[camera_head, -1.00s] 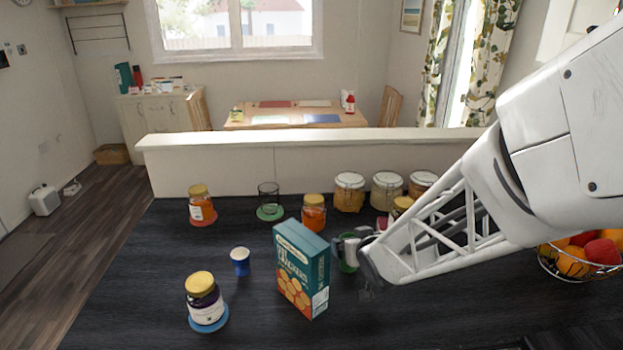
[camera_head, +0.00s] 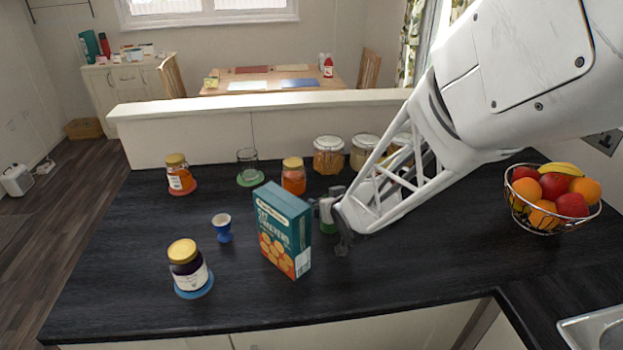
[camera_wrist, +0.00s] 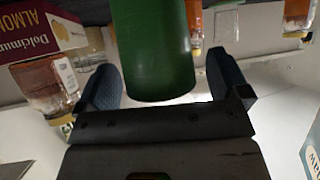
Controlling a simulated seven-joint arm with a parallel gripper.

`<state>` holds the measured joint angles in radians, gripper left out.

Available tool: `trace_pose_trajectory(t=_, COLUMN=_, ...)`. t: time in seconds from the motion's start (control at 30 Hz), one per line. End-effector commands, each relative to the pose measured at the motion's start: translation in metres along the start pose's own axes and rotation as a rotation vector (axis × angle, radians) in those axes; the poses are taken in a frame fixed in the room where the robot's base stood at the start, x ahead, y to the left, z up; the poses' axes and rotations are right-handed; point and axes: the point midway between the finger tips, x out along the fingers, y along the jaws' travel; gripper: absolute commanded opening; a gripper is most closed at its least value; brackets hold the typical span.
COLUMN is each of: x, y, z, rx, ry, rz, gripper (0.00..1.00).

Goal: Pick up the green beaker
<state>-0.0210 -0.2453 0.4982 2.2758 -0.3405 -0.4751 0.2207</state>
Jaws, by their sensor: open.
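The green beaker (camera_wrist: 153,48) is large in the wrist view, between the two dark fingers of my gripper (camera_wrist: 163,76). The fingers are apart, with a visible gap on each side of the beaker. In the head view the beaker (camera_head: 329,226) stands on the dark worktop just right of the teal cracker box. My gripper (camera_head: 332,218) is around it there and hides much of it.
The cracker box (camera_head: 284,231) stands close on the left. A blue egg cup (camera_head: 222,228) and several jars, such as a dark one (camera_head: 187,264), stand further left. An orange jar (camera_head: 293,176) and a glass (camera_head: 247,166) are behind. A fruit bowl (camera_head: 553,208) is right. The front worktop is clear.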

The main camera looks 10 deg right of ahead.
Motion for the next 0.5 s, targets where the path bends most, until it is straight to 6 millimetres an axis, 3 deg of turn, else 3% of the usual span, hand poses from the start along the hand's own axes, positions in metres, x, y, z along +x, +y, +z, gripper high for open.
trace_pose_trajectory(t=0.07, x=0.0, y=0.0, z=0.0, rx=0.0, ry=0.0, rz=0.0, gripper=0.94)
trace_pose_trajectory(t=0.4, x=-0.0001, y=0.0, z=0.0, rx=0.0, ry=0.0, rz=0.0, gripper=0.42)
trace_pose_trajectory(t=0.5, x=-0.0001, y=0.0, z=-0.0001, rx=0.0, ry=0.0, rz=0.0, gripper=0.41)
